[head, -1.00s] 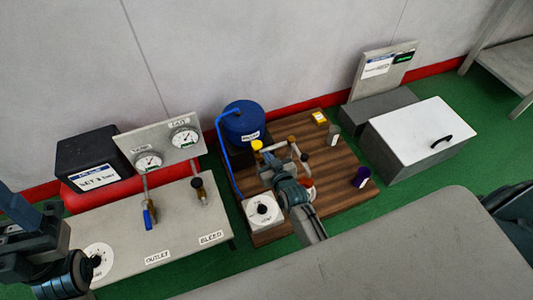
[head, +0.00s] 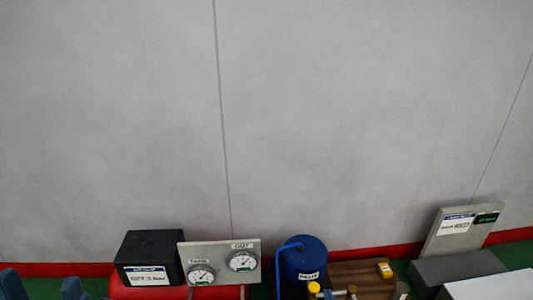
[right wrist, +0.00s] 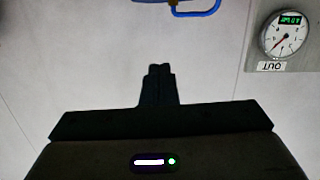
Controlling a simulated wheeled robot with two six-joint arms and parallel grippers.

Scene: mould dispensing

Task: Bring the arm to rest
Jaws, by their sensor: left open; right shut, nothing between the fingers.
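My left gripper (head: 41,282) shows at the bottom left corner of the head view, its two blue-grey fingers apart with nothing seen between them. The rest of the left arm is below the picture. My right gripper (right wrist: 160,72) shows in the right wrist view as a dark shape with its fingers together and nothing held. It is out of the head view. Pale wall fills most of the background behind it.
The OUT gauge (right wrist: 286,35) shows upside down in the right wrist view.

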